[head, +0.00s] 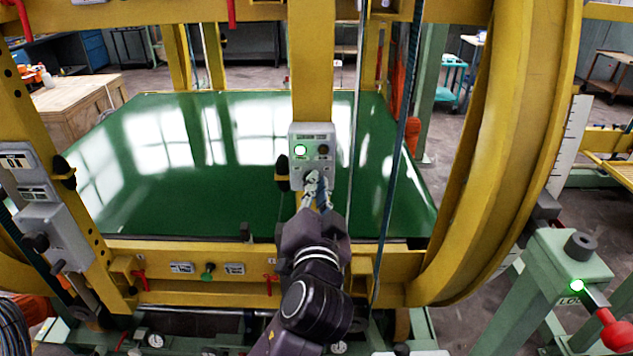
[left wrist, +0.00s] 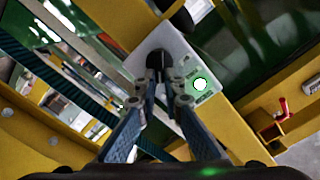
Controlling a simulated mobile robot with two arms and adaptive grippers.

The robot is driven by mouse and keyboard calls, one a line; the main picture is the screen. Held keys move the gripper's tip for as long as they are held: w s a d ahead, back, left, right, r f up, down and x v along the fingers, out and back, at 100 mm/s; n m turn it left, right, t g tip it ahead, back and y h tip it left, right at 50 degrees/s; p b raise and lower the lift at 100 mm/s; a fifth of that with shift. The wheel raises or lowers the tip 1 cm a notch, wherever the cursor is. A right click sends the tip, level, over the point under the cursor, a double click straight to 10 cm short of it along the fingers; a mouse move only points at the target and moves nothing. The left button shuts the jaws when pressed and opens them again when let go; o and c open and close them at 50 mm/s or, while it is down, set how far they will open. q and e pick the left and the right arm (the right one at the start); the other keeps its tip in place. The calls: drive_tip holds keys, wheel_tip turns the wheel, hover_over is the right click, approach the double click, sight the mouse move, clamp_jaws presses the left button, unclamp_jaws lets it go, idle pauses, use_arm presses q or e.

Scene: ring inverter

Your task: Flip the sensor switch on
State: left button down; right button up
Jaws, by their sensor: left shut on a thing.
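A light grey switch box (head: 311,133) is mounted on a yellow upright. It carries a lit green lamp (head: 300,150) on its left and a dark, unlit lamp (head: 323,150) on its right. The box (left wrist: 178,48) and the lit lamp (left wrist: 200,84) also show in the left wrist view. My left gripper (head: 316,183) is at the lower part of the box. In the left wrist view its fingers (left wrist: 160,80) are closed on the black sensor switch knob (left wrist: 159,58). The fingers hide most of the knob in the head view. My right gripper is not in view.
A black stop (head: 282,168) sits just left of the box. A dark cable (head: 398,150) hangs at its right. A glossy green panel (head: 240,205) lies behind, within the yellow frame. A red-handled lever (head: 612,330) with a lit green lamp stands at lower right.

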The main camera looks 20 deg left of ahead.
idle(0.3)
use_arm(q)
drive_tip(key=c, duration=2.1)
unclamp_jaws()
drive_tip(key=v, duration=0.7)
drive_tip(key=shift+s+d, duration=0.1)
drive_tip(key=shift+s, duration=0.15)
